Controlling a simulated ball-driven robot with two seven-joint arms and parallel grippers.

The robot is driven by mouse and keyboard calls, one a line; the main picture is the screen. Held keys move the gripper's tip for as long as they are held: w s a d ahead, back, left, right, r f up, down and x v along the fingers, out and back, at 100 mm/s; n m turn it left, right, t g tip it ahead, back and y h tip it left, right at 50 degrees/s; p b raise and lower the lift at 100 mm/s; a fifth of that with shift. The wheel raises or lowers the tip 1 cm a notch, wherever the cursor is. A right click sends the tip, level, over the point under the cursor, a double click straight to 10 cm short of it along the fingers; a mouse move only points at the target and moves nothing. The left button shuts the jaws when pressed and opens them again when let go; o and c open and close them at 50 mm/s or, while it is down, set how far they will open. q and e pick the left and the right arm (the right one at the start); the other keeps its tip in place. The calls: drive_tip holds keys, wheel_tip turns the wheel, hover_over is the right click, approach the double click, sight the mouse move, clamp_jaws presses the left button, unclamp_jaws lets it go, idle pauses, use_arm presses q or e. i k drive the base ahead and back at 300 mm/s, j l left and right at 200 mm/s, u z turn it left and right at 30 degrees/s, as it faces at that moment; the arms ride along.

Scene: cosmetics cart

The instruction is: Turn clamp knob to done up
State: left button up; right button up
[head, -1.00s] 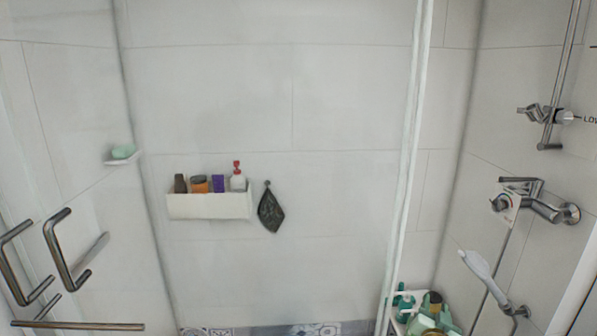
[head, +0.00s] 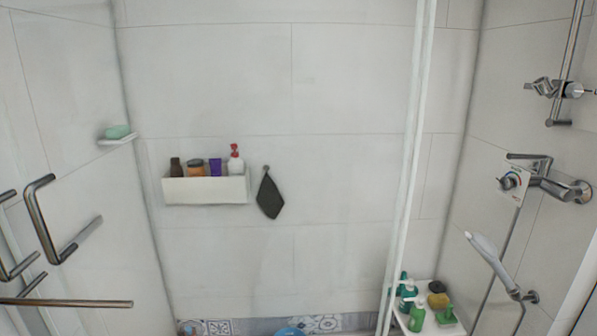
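A chrome slide rail (head: 571,50) runs down the right wall at the upper right of the head view. A chrome holder (head: 543,87) with a pale round knob (head: 573,90) sits on the rail; this looks like the clamp. I cannot tell whether the knob is loose or done up. Neither of my grippers shows in the head view, and nothing touches the knob.
A mixer tap (head: 555,185) and a hand shower (head: 490,255) are on the right wall. A corner shelf with bottles (head: 416,316) stands below. A glass door edge (head: 405,180) crosses the view. Metal handles (head: 45,220) are at left. A white wall shelf (head: 205,192) holds toiletries.

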sight(573, 91)
drive_tip(key=z, duration=1.3)
